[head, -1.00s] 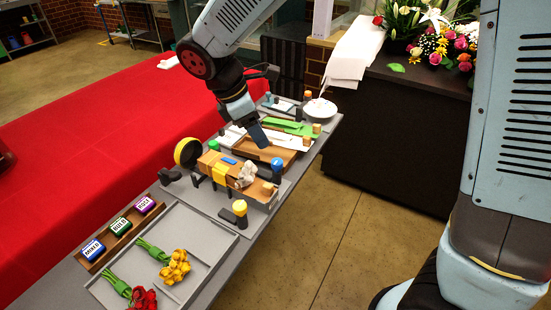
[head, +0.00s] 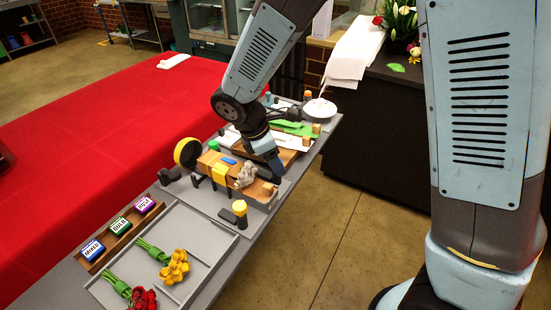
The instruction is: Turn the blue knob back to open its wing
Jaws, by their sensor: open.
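The bouquet fixture (head: 262,203) stands on the grey bench with a brown paper wrap (head: 207,161), a yellow band (head: 220,172) and a pale bundle (head: 245,175) in it. My gripper (head: 276,172) points down at the fixture's far right corner, where the blue knob stood in view before. The gripper and wrist now hide the blue knob; I cannot tell whether the fingers touch it. The gap between the fingers is not clear at this size. A yellow knob (head: 239,207) stands at the near side and a green knob (head: 214,146) at the far left.
A yellow tape roll (head: 187,152) stands left of the fixture. A grey tray (head: 205,239) with yellow flowers (head: 174,267) and red flowers (head: 143,299) lies in front. A rack of labelled blocks (head: 119,227) is at left. A white bowl (head: 320,108) stands behind.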

